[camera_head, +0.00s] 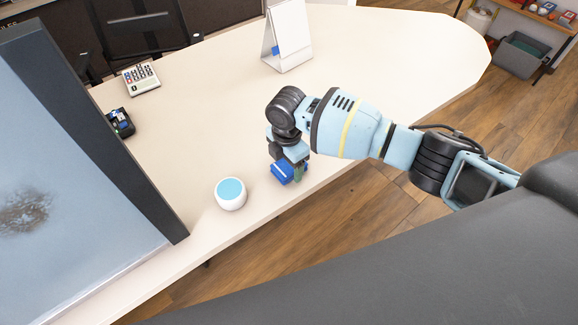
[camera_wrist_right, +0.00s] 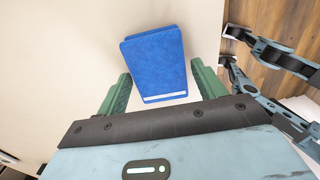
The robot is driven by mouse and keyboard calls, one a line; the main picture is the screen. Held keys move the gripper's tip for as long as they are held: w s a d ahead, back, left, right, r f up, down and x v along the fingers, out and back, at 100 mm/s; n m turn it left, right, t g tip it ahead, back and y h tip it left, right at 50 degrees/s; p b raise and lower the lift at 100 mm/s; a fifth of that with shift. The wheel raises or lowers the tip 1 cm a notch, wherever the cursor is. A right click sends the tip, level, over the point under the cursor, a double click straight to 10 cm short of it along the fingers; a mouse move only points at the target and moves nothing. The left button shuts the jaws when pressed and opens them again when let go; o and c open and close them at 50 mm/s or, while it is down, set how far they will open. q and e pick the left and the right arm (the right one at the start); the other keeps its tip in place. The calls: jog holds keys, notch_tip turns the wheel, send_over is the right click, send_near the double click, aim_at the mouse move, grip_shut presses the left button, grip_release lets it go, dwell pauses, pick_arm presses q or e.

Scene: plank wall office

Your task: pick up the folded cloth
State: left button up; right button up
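The folded cloth is blue with a white stripe near one edge. It lies on the pale desk near its front edge, partly covered by my right gripper in the head view (camera_head: 284,173), and shows whole in the right wrist view (camera_wrist_right: 155,62). My right gripper (camera_head: 291,172) points down over the cloth. In the wrist view its two green fingers (camera_wrist_right: 160,72) stand apart, one on each side of the cloth's striped end, with a narrow gap to each side. The gripper is open and holds nothing. I do not make out my left gripper.
A white round speaker with a light blue top (camera_head: 231,194) stands left of the cloth. A large dark-framed panel (camera_head: 130,150) fills the left. The desk's right part is clear.

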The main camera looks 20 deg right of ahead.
aim_at(288, 166)
jog(key=c, duration=0.7)
jog(key=shift+r, duration=0.2)
